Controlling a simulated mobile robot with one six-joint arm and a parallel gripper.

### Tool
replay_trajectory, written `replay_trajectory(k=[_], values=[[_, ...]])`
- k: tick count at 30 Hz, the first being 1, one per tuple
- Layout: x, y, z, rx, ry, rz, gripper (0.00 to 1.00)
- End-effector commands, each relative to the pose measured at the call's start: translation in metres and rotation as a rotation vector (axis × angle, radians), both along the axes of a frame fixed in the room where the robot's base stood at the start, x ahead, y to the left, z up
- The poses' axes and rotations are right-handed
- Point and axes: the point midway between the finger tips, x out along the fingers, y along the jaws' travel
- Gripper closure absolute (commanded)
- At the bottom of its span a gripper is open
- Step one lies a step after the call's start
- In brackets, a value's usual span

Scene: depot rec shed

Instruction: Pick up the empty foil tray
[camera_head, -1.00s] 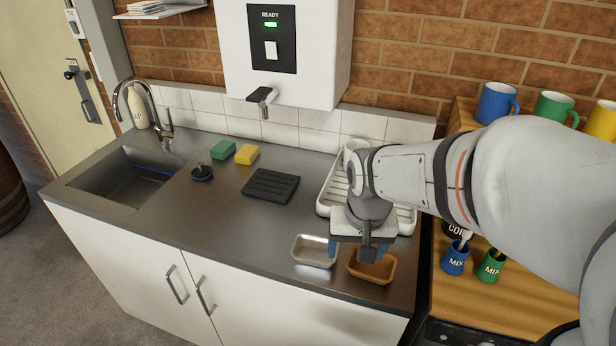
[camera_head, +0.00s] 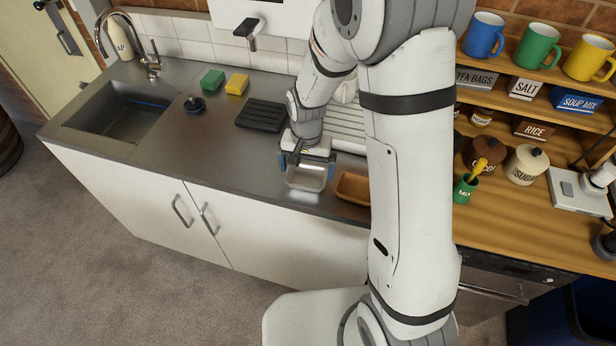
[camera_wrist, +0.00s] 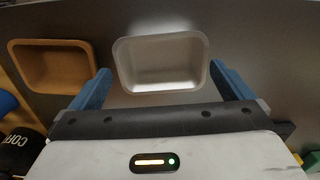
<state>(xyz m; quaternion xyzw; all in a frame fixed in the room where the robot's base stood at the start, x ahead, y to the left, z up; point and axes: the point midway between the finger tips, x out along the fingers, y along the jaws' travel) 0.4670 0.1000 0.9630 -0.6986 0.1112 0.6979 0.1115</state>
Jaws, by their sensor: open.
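The empty foil tray (camera_head: 306,176) is a small silver rectangular tray on the steel counter near its front edge. In the wrist view the foil tray (camera_wrist: 161,64) lies ahead of my gripper, its inside bare. My gripper (camera_head: 305,162) is open, above the tray's far side in the head view. In the wrist view the blue fingers of my gripper (camera_wrist: 160,88) stand apart, one toward each side of the tray. I cannot tell whether they touch it.
A brown tray (camera_head: 352,187) sits close to the right of the foil tray, partly behind my arm. A white ribbed drainer (camera_head: 345,125) stands behind. A black mat (camera_head: 261,115), sponges (camera_head: 237,84) and the sink (camera_head: 125,108) are left. The counter front-left is clear.

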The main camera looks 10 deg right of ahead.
Motion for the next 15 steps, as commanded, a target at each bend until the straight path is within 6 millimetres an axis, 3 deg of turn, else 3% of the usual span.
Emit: replay_trajectory(k=[9,15], values=[[0.003,0.0,-0.035,-0.001,0.003,0.0,0.0],[0.003,0.0,-0.04,0.0,0.0,-0.001,0.0]])
